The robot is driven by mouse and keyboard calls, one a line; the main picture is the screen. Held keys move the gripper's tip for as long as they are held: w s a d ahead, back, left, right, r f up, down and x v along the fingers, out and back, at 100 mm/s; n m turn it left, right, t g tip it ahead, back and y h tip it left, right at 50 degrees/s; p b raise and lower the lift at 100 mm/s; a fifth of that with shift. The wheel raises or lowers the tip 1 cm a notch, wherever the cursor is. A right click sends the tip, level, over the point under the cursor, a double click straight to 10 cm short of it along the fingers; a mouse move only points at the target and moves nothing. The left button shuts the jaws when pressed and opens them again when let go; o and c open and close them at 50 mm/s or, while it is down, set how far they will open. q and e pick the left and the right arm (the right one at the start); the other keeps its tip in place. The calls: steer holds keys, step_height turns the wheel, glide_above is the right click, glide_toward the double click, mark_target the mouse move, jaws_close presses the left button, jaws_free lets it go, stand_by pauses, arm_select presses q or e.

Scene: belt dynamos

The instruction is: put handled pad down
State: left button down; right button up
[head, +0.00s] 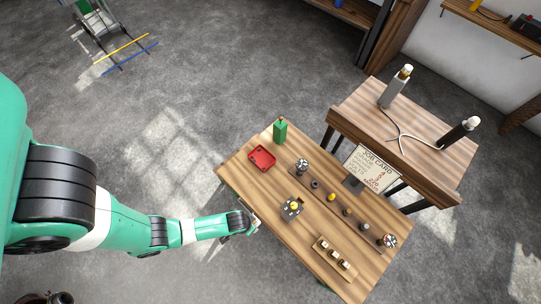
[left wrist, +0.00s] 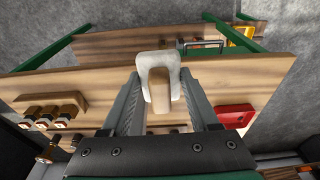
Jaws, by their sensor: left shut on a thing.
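The handled pad (left wrist: 158,64) is a pale, whitish block with a wooden-looking handle, seen in the left wrist view. My left gripper (left wrist: 160,88) is shut on it, with one finger on either side. In the head view my left gripper (head: 252,224) is at the left edge of the wooden table (head: 250,185), and the pad is only a small pale patch there. I cannot tell whether the pad touches the tabletop. My right gripper is not in view.
On the table are a red tray (head: 262,158), a green bottle (head: 280,130), a grey device with a yellow top (head: 292,208), a row of small parts and a wooden rack (head: 333,258). A job card (head: 372,168) stands behind. Bare wood lies between the tray and the device.

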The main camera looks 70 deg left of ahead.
arm_select(q)
steer(key=shift+s+d+r, duration=0.1)
steer(key=shift+s+r, duration=0.05)
steer(key=shift+w+a+f, duration=0.2)
steer(key=shift+f, duration=0.05)
steer(key=w+a+f+b, duration=0.4)
steer(key=w+a+b, duration=0.1)
steer(key=a, duration=0.2)
steer(key=b, duration=0.5)
glide_above(262, 201)
steer(key=s+d, duration=0.1)
step_height(262, 201, down, 5)
steer(key=shift+d+r, duration=0.1)
steer(key=shift+r, duration=0.05)
steer(key=shift+w, duration=0.1)
steer(key=f+b, duration=0.2)
steer(key=a+f+b, duration=0.1)
steer(key=shift+w+f+b, duration=0.25)
steer(key=shift+w+b, duration=0.05)
steer(key=shift+s+f+b, duration=0.1)
steer(key=shift+f+b, duration=0.2)
steer(key=shift+f, duration=0.05)
steer(key=shift+r, duration=0.2)
steer(key=shift+f, duration=0.2)
steer(key=shift+c, duration=0.7)
jaws_free()
